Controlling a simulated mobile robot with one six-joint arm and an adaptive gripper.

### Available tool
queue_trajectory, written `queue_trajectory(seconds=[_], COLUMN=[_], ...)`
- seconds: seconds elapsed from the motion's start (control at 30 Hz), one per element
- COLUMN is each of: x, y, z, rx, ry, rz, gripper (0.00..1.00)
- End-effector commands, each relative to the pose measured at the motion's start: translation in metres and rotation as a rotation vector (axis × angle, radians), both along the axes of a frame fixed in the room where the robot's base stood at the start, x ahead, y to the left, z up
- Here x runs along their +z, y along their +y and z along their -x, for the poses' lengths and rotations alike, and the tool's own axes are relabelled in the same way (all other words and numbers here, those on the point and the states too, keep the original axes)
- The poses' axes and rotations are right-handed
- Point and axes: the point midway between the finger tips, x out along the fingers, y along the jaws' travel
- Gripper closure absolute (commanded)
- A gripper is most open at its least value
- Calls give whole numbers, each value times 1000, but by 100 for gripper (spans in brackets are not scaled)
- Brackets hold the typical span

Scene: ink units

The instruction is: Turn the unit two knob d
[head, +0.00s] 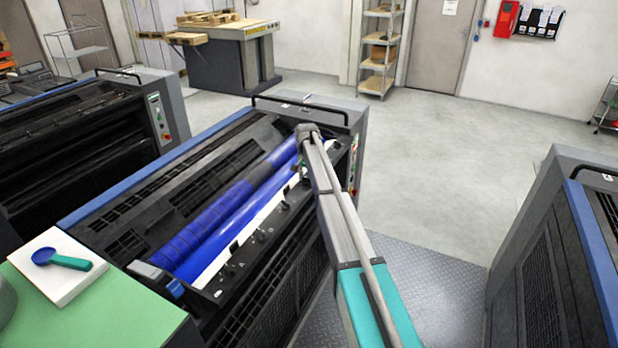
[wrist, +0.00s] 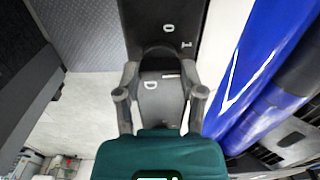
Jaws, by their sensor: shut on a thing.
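In the wrist view, a dark grey knob d (wrist: 152,101) with a pale letter D and a short white pointer line stands on a black strip. The strip (wrist: 153,18) carries the marks 0 and 1 beyond the knob. My gripper (wrist: 158,84) has one finger on each side of the knob and is shut on it. In the head view, my arm reaches to the far end of the middle ink unit (head: 172,172). There the knob and my fingers are hidden or too small to tell.
Blue rollers (head: 228,205) lie beside the strip, which bears several small knobs. A green-topped table (head: 120,312) at the front left holds a white block with a blue scoop (head: 62,259). Other units stand left (head: 75,130) and right (head: 550,250).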

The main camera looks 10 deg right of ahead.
Motion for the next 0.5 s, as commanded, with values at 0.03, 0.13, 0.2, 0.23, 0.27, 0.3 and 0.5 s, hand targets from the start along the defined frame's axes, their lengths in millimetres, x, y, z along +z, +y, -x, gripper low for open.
queue_trajectory(seconds=[0.03, 0.13, 0.2, 0.23, 0.27, 0.3, 0.5], x=[0, 0, 0, 0, 0, 0, 0], y=[-1, -2, -2, -2, -3, -3, -4], z=[-2, -2, -2, -2, -2, -2, -1], rx=[-45, -140, -207, -236, -264, -302, -493], ry=[-6, -6, -6, -7, -7, -7, -6], rz=[2, 2, 2, 2, 2, 2, 3], gripper=[96, 96, 96, 96, 96, 96, 96])
